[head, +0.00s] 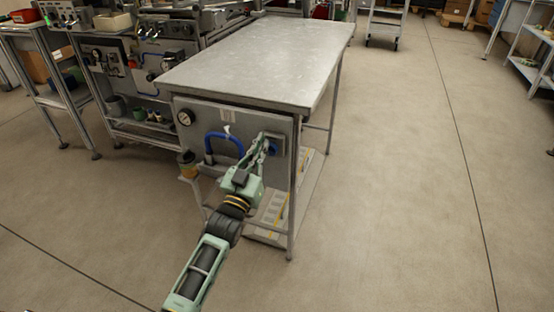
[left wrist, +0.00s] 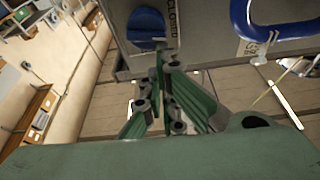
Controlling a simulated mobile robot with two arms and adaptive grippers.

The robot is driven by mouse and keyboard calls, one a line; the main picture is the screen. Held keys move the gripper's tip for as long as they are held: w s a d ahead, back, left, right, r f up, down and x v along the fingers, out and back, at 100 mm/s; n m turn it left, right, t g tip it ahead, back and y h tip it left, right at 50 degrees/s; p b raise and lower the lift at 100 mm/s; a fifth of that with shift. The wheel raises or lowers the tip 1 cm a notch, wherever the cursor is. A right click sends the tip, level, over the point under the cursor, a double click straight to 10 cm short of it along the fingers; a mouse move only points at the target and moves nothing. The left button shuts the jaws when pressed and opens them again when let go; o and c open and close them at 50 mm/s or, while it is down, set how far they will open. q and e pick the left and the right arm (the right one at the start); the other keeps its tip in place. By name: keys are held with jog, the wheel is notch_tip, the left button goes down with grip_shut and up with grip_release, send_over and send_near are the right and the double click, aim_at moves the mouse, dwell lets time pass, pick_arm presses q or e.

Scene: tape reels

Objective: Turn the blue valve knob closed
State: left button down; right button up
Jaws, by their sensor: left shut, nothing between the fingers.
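The blue valve knob (head: 274,149) is on the grey panel at the front end of the metal table, partly hidden by my left gripper. In the left wrist view the round blue knob (left wrist: 145,27) shows at the top, next to a label (left wrist: 172,16) with partly hidden lettering. My left gripper (head: 266,139) is shut and empty, with its fingertips in front of the panel close beside the knob. In the left wrist view the fingertips (left wrist: 163,52) are just below the knob; I cannot tell whether they touch it. My right gripper is not in view.
A curved blue pipe (head: 226,137) with a white tag and a gauge (head: 184,118) are on the panel left of the knob. The metal table (head: 262,60) is bare on top. A workbench with equipment (head: 140,60) stands at the left.

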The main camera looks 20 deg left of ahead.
pick_arm(q)
jog(key=shift+a+n, duration=0.1)
jog(key=shift+n, duration=0.4)
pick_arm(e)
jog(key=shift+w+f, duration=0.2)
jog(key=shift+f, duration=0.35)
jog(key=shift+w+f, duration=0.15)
pick_arm(q)
jog(key=shift+n+y, duration=0.3)
jog(key=shift+y, duration=0.1)
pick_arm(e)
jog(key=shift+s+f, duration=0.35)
pick_arm(q)
jog(key=shift+p, duration=0.3)
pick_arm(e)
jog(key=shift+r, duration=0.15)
